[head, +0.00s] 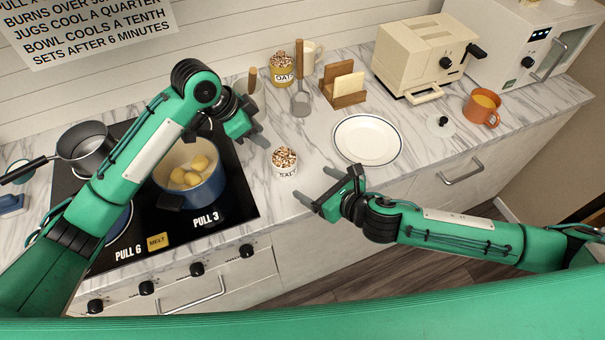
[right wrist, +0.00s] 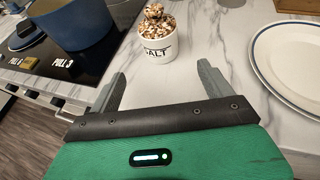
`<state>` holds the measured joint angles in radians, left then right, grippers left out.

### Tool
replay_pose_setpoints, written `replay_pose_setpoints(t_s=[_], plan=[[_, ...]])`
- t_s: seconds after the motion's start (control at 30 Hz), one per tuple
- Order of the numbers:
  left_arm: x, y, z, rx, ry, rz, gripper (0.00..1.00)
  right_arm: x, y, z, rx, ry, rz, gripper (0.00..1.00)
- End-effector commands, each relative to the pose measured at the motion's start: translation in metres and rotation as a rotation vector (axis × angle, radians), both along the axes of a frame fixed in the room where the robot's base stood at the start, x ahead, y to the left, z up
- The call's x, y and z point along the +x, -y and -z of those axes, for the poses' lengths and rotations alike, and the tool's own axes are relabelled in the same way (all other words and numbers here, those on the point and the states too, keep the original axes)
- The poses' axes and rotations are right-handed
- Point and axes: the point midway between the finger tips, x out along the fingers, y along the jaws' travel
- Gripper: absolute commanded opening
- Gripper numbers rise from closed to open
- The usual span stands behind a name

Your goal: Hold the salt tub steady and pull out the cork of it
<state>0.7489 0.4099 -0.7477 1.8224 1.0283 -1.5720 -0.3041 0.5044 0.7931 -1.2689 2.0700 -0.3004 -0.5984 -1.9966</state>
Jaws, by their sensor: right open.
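The salt tub (head: 286,171) is a small white tub labelled SALT, upright on the marble counter right of the hob. Its cork (head: 284,156) is a speckled brown and white stopper seated in the top. In the right wrist view the tub (right wrist: 158,50) and cork (right wrist: 157,22) stand just beyond my fingers. My right gripper (head: 314,184) is open and empty, to the right and front of the tub, its fingers (right wrist: 162,74) pointing at it without touching. My left gripper (head: 262,130) is above and left of the tub, apart from it, and looks open and empty.
A blue pot (head: 190,193) of yellow potatoes stands on the hob close left of the tub. A white plate (head: 367,140) lies to the right. Behind are an oats jar (head: 283,70), a spatula (head: 300,102) and a wooden holder (head: 345,92). The counter around the tub is clear.

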Motion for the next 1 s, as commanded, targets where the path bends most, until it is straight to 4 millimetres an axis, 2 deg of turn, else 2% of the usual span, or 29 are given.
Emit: replay_pose_setpoints(t_s=[0.4,0.6,0.8,1.0], plan=[[0.0,0.0,0.0,0.0,0.0,0.0,0.36,0.058,-0.045,0.03,0.002,0.0,0.002,0.83],[0.0,0.0,0.0,0.0,0.0,0.0,0.36,0.081,-0.062,0.042,0.002,-0.001,0.002,0.83],[0.0,0.0,0.0,0.0,0.0,0.0,0.36,0.091,-0.071,0.048,0.001,-0.001,0.0,0.83],[0.0,0.0,0.0,0.0,0.0,0.0,0.36,0.093,-0.072,0.048,0.001,0.0,0.0,0.83]])
